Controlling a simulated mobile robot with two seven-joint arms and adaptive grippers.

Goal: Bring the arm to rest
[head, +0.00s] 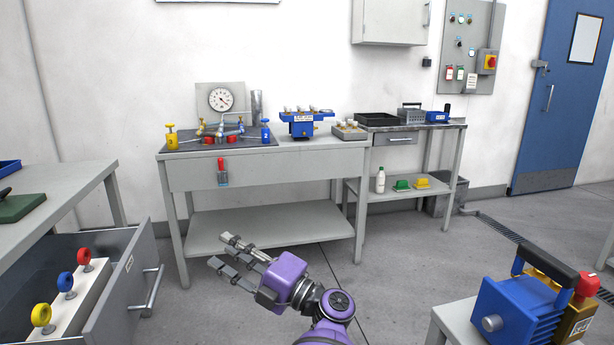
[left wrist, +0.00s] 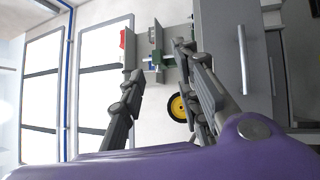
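My left gripper (head: 222,251) shows in the head view at the lower middle, in front of the grey workbench (head: 268,213). Its purple wrist and arm come up from the bottom edge. The fingers point left and away and are spread apart with nothing between them. The left wrist view also shows the two fingers of my left gripper (left wrist: 157,52) apart and empty, with the background seen between them. My right gripper is not in view in either frame.
An open drawer (head: 140,283) with coloured ring-topped pieces is at the lower left. A blue machine (head: 515,312) stands on a small table at the lower right. The workbench carries a gauge panel (head: 220,98) and fittings. The floor between them is clear.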

